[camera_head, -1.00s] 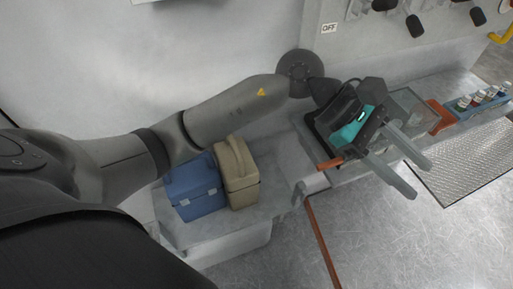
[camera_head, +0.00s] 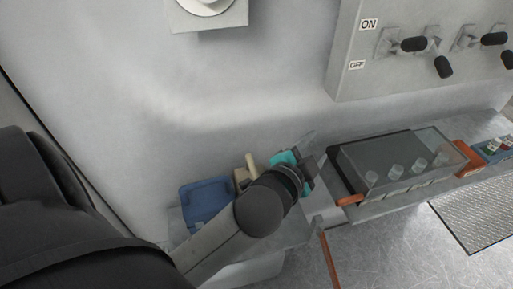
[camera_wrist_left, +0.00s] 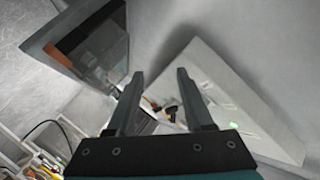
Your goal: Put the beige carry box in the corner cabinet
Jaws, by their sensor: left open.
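The beige carry box (camera_head: 241,179) stands on the low ledge in the head view, beside a blue box. Its handle points up, and my left arm hides much of its body. My left gripper (camera_head: 310,157) is just right of the box and apart from its handle, with its fingers partly hidden. In the left wrist view the gripper (camera_wrist_left: 159,82) is open, with nothing between its fingers. The carry box does not show there. I cannot make out the corner cabinet in either view. My right gripper is not in view.
The blue box (camera_head: 207,203) is left of the beige one. A clear-covered case (camera_head: 410,163) sits on the ledge to the right. A switch panel (camera_head: 352,84) is on the wall above. An orange-brown pipe (camera_head: 329,257) runs along the floor.

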